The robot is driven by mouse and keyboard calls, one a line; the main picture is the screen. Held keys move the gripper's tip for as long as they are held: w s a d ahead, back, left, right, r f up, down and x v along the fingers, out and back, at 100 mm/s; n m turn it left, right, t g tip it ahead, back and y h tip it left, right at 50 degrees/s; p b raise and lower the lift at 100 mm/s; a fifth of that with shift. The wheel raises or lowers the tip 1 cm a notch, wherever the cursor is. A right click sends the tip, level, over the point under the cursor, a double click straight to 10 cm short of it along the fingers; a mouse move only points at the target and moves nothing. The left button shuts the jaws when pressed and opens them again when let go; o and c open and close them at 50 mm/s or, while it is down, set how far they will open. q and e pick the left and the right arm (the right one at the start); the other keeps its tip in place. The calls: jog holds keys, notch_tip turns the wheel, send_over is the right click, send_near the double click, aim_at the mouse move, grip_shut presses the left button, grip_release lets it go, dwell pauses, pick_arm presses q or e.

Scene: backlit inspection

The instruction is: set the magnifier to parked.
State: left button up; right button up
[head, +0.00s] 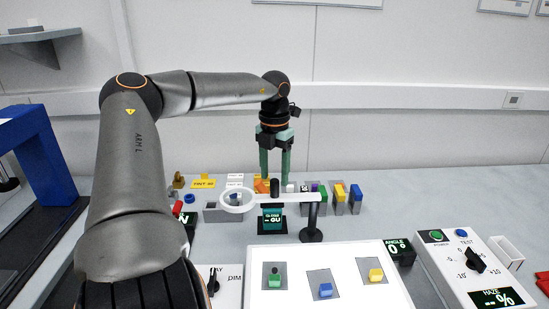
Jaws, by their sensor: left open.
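The magnifier is a white ring (225,208) on a white arm (298,197), carried by a black post on a round base (311,235). The arm points left from the post, so the ring hangs left of the light panel's back edge. A short dark knob (275,187) stands up from the arm. My left gripper (275,179) points down with its two teal fingers apart and nothing visible between them. Its fingertips appear just above and to either side of the knob; I cannot tell whether they touch it. My right gripper is not in view.
A lit white panel (345,265) with green, blue and yellow pieces on grey plates lies in front. A control box (475,265) stands at right. Several coloured samples (339,195) stand behind the magnifier. A blue frame (45,150) is at far left. The table's back right is clear.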

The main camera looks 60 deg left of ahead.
aim_at(274, 180)
pick_arm(q)
notch_tip(274, 180, up, 10)
dwell(0.3)
jog(key=shift+f, duration=0.15)
dwell(0.4)
